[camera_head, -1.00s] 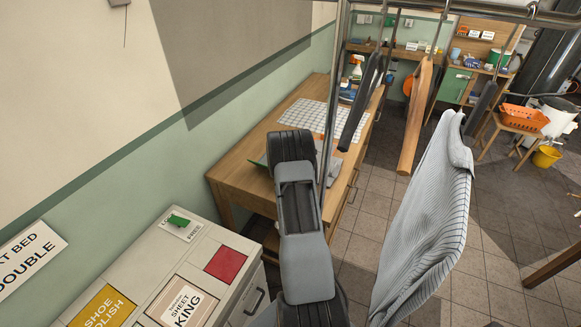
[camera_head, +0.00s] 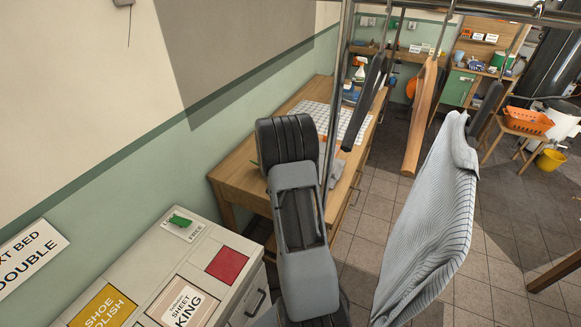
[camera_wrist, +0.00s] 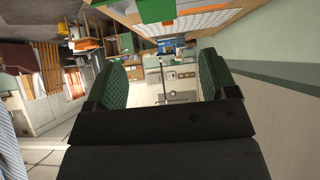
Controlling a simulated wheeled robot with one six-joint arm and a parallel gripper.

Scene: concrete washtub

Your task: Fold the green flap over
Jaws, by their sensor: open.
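A green patch (camera_wrist: 156,9), likely the green flap, shows at the top edge of the wrist view beside a white checked sheet (camera_wrist: 205,20). It is cut off by the frame, so I cannot tell how it lies. In the head view only a thin green sliver (camera_head: 254,165) shows on the wooden desk (camera_head: 240,178), left of my arm, which hides the rest. My gripper (camera_wrist: 161,82) is open in the wrist view, its two green padded fingers wide apart with nothing between them. The gripper is hidden behind my arm in the head view.
A metal rail (camera_head: 470,9) with hangers and a striped garment (camera_head: 430,220) hangs right of my arm. A labelled cabinet (camera_head: 215,238) stands front left. The white checked sheet also lies on the desk in the head view (camera_head: 315,115). Tiled floor (camera_head: 385,195) is open right of the desk.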

